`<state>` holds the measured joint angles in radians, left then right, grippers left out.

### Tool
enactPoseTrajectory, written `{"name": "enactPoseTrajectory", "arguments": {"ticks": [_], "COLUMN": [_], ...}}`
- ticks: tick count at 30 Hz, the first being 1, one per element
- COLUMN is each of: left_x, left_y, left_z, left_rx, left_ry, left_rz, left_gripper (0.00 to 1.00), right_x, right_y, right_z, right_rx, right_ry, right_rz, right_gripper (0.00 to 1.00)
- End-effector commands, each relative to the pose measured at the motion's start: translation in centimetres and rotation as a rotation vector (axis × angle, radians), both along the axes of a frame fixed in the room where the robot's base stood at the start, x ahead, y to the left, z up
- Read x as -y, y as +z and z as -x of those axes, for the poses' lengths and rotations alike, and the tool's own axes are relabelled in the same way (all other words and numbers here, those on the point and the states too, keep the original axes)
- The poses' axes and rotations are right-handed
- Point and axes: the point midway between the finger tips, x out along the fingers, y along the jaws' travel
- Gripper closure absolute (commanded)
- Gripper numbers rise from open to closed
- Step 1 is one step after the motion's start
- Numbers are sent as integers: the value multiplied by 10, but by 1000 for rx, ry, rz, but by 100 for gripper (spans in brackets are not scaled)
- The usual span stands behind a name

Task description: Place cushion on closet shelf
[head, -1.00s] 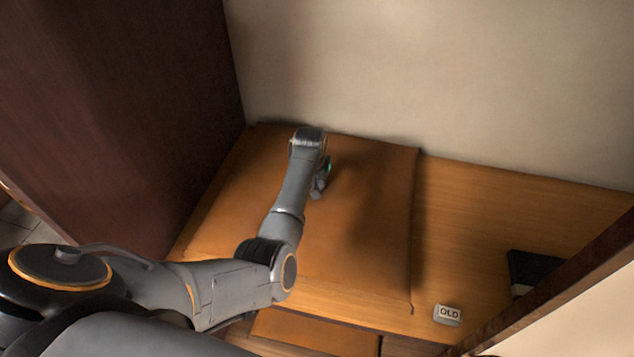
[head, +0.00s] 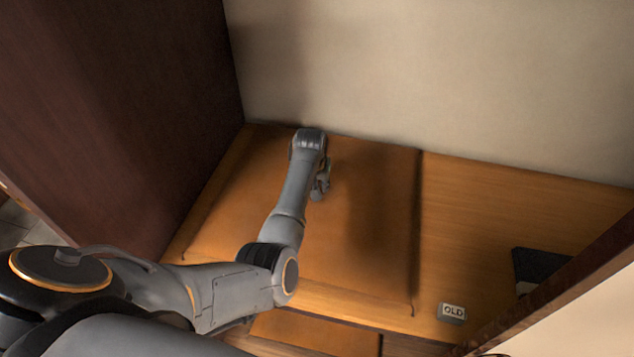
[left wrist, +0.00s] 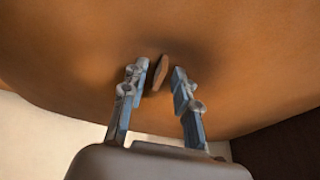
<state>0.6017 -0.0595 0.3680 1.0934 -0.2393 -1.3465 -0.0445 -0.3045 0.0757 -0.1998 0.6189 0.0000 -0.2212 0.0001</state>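The orange-brown square cushion (head: 375,235) lies flat on the wooden closet shelf (head: 500,225), towards its left side and near the back wall. My left arm reaches in from the left over the cushion, with my left gripper (head: 321,188) low over its middle. In the left wrist view, the two fingers of my left gripper (left wrist: 158,88) are apart, on either side of a small brown tab (left wrist: 159,73) on the cushion (left wrist: 60,60). Gaps show between the tab and both fingers. My right gripper is not in view.
A small "OLD" label (head: 452,313) sits at the shelf's front edge. A dark object (head: 538,266) stands at the right, partly behind the right closet frame (head: 575,290). A dark panel (head: 130,120) bounds the left side. The shelf right of the cushion is mostly bare.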

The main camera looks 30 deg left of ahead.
Motion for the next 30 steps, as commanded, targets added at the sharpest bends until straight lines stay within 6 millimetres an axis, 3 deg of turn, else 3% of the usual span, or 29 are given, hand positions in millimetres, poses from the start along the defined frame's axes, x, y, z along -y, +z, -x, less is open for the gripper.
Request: {"name": "enactPoseTrajectory", "arguments": {"ticks": [8,21,30], "left_x": [2,7,9], "left_y": [24,102,116], "left_z": [6,29,34], "left_rx": [3,3,0], "left_ry": [0,1,0], "left_rz": [-1,-1,0], "left_gripper": [70,70,70], "right_x": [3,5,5], "right_y": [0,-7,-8], "right_z": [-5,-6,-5], "right_rx": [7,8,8], "right_ry": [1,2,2], "right_rz": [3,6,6], "right_gripper": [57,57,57]}}
